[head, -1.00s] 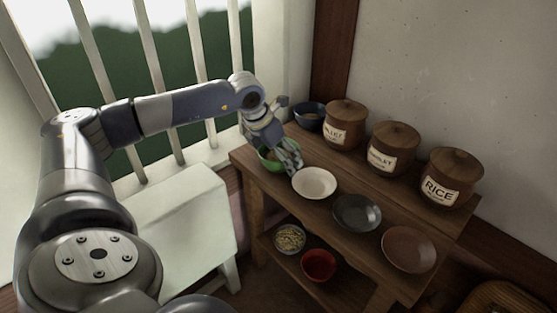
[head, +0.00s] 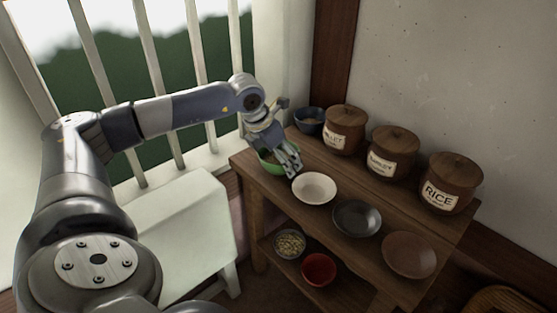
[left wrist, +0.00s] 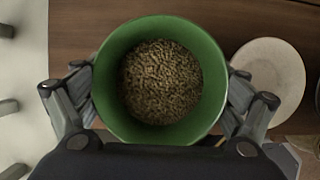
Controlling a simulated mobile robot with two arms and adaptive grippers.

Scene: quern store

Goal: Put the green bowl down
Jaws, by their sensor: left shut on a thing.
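The green bowl (head: 268,164) is at the left end of the wooden table's top (head: 330,155), next to a cream plate (head: 314,188). Its inside holds brown grain and shows in the left wrist view (left wrist: 150,28). The bowl is upright. My left gripper (head: 287,161) is shut on it, with fingers on both sides of the bowl in the left wrist view (left wrist: 162,82). The fingers partly hide the bowl in the head view. I cannot tell whether its base touches the table. My right gripper is not in view.
A dark plate (head: 357,217) and a brown plate (head: 409,254) continue the front row. A blue bowl (head: 310,120) and three lidded jars, including the rice jar (head: 451,182), stand behind. The lower shelf holds a grain bowl (head: 289,243) and a red bowl (head: 319,268).

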